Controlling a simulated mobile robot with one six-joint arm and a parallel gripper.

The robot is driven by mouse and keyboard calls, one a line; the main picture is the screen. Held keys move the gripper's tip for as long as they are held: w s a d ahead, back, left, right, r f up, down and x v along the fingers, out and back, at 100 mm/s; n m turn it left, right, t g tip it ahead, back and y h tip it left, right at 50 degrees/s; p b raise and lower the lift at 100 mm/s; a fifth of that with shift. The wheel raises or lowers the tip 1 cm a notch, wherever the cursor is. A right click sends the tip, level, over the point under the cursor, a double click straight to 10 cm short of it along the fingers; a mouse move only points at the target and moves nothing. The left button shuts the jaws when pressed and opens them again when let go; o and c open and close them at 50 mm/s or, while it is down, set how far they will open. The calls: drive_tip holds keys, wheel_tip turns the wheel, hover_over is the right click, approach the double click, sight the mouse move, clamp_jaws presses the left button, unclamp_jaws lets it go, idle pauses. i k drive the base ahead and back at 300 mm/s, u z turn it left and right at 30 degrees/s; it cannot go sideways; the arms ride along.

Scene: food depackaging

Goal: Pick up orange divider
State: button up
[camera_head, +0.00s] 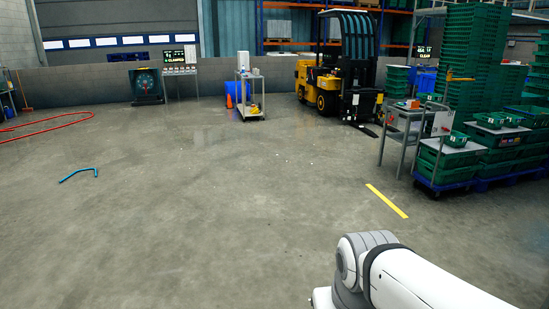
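I cannot make out an orange divider for certain. A small orange-red item (413,104) lies on top of the grey metal cart (405,115) at the right; it is too small to identify. A small orange cone-like thing (229,101) stands on the floor beside a white trolley (250,98) at the back. My white and grey arm shows at the lower right. My gripper is out of view.
Stacks of green crates (478,60) and low carts with green bins (450,160) fill the right side. A yellow forklift (325,90) stands at the back. A blue bent hose (78,173) and a red hose (45,125) lie at left. The middle floor is mostly clear.

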sight(414, 105)
drive_tip(key=z, duration=0.05)
drive_tip(key=i, duration=4.75)
drive_tip(key=z, duration=0.2)
drive_tip(key=i, duration=1.6)
drive_tip(key=z, duration=0.3)
drive_tip(key=i, duration=1.75)
drive_tip(key=z, duration=0.8)
drive_tip(key=i, duration=1.75)
drive_tip(key=z, duration=1.75)
drive_tip(key=i, duration=1.75)
drive_tip(key=z, duration=0.6)
